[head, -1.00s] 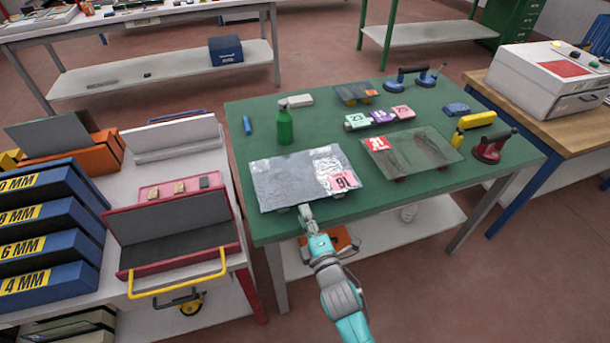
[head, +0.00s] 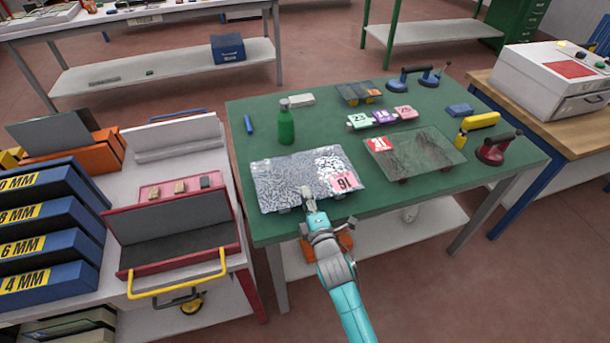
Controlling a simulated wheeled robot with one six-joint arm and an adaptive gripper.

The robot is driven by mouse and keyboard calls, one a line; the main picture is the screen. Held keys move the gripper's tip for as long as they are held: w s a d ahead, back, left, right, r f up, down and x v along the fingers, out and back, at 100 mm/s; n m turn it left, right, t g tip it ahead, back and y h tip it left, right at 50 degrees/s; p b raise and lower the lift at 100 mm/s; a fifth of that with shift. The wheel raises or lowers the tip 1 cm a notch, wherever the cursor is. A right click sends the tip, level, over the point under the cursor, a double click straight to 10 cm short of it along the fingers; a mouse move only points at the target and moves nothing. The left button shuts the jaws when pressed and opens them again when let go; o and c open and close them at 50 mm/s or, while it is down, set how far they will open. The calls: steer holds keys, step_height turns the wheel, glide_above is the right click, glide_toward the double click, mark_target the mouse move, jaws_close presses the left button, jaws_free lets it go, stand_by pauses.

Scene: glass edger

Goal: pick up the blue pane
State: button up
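No pane looks plainly blue. A pale blue-grey, mottled pane (head: 290,178) with a pink number tag lies near the front left of the green table (head: 225,225). A clear greenish pane (head: 425,155) with a red tag lies to its right, slightly raised on small dark supports. A small dark grey-blue pane (head: 350,92) with orange bits under it lies at the back. My gripper (head: 308,192) is at the front edge of the mottled pane, its tip overlapping that edge in the picture. I cannot tell whether its fingers touch or enclose the pane.
A green bottle (head: 286,126), number tags (head: 382,117), a blue double suction lifter (head: 414,78) and a red suction cup (head: 494,149) stand on the table. A red case (head: 150,263) with a yellow handle is at left. A white machine (head: 550,85) is at right.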

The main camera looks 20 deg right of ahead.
mark_target(302, 185)
steer(key=w, duration=0.4)
steer(key=shift+w+d+r, duration=0.1)
steer(key=shift+w+r, duration=0.1)
steer(key=shift+w, duration=0.2)
jaws_close()
steer(key=shift+r, duration=0.1)
